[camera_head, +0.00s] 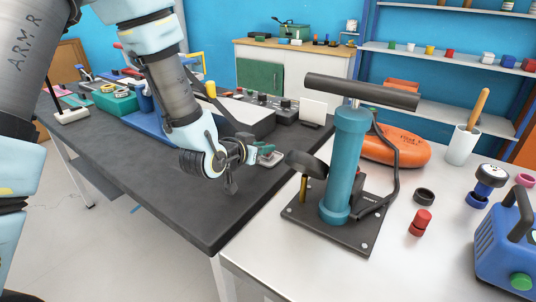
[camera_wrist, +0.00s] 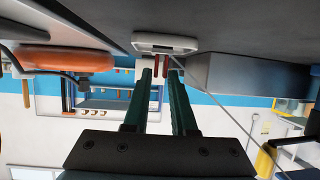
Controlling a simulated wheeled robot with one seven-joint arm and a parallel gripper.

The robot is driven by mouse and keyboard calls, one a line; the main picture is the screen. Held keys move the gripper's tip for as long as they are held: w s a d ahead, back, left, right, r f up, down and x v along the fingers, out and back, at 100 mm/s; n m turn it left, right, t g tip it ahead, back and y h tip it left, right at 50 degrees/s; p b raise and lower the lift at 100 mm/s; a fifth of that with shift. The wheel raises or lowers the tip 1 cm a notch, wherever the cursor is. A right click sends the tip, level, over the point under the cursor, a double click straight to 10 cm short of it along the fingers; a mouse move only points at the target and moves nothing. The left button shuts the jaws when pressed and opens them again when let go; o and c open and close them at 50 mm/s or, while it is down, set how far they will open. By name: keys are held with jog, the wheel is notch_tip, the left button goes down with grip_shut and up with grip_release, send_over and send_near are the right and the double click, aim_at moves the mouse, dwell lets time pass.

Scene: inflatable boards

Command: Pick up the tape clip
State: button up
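The object I take for the tape clip is a small pale grey piece (camera_head: 269,159) on the dark table, near its right edge. In the wrist view, which looks upside down, it is a pale oblong body (camera_wrist: 165,43) with reddish parts below it. My gripper (camera_head: 259,150) is low over the table, its green fingertips beside the clip. In the wrist view my gripper (camera_wrist: 161,75) has its two dark green fingers apart, with the clip just beyond the tips and reddish parts showing between them. I cannot tell whether they touch it.
A teal pump (camera_head: 350,165) on a black base stands right of my gripper on the white table (camera_head: 290,255). A grey box (camera_head: 240,115) with knobs sits behind my gripper. The dark table's front is clear.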

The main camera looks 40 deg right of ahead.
grip_shut()
jog(key=shift+r, duration=0.1)
dwell(0.3)
